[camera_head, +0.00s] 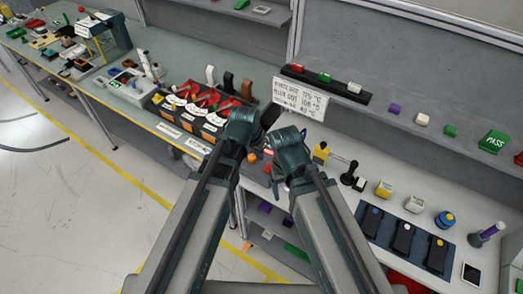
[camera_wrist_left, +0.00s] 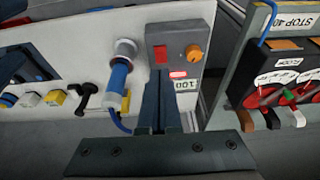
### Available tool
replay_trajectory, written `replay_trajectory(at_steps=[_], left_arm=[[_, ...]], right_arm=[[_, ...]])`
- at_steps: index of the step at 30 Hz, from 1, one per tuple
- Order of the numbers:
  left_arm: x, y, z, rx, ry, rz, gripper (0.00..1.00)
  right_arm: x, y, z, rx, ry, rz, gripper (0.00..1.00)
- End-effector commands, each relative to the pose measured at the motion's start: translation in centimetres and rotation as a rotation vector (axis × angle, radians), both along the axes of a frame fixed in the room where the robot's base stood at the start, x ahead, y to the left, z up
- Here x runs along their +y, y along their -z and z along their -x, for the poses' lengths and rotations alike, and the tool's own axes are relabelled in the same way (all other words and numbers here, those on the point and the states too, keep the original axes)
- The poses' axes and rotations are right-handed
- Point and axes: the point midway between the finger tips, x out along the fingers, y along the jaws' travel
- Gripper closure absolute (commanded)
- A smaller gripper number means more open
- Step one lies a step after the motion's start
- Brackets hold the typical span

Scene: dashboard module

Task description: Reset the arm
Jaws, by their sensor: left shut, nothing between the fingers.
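My left gripper (camera_head: 268,118) is in the middle of the head view, above the gap between the lever panel and the white bench. In the left wrist view its fingers (camera_wrist_left: 160,108) are together with nothing between them. They point towards a grey box (camera_wrist_left: 180,48) with a red display and an orange knob, and overlap it in the picture. Whether they touch it I cannot tell. My right arm (camera_head: 288,158) reaches in beside the left one, close to it. Its fingertips are not clear.
The lever panel (camera_head: 198,123) with red levers stands on the left bench. A blue-handled tool (camera_wrist_left: 118,83) stands near the grey box. Yellow, white and blue buttons and a dark tray (camera_head: 403,237) lie to the right. A shelf with coloured blocks runs behind. Open floor lies at left.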

Motion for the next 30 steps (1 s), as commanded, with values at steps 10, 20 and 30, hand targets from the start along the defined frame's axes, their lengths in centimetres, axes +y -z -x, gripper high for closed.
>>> replay_trajectory(at_steps=[10,20,30], left_arm=[[0.1,1.1,0.8,0.015,-0.006,-0.009,1.0],[1.9,9.5,10.2,0.22,-0.14,-0.165,1.0],[2.8,10.7,13.0,0.281,-0.205,-0.234,1.0]], right_arm=[[0.0,1.0,0.0,0.0,0.0,0.0,0.25],[0.0,8.6,0.0,0.0,-0.009,0.002,0.25],[0.0,9.9,0.0,0.0,-0.012,0.003,0.25]])
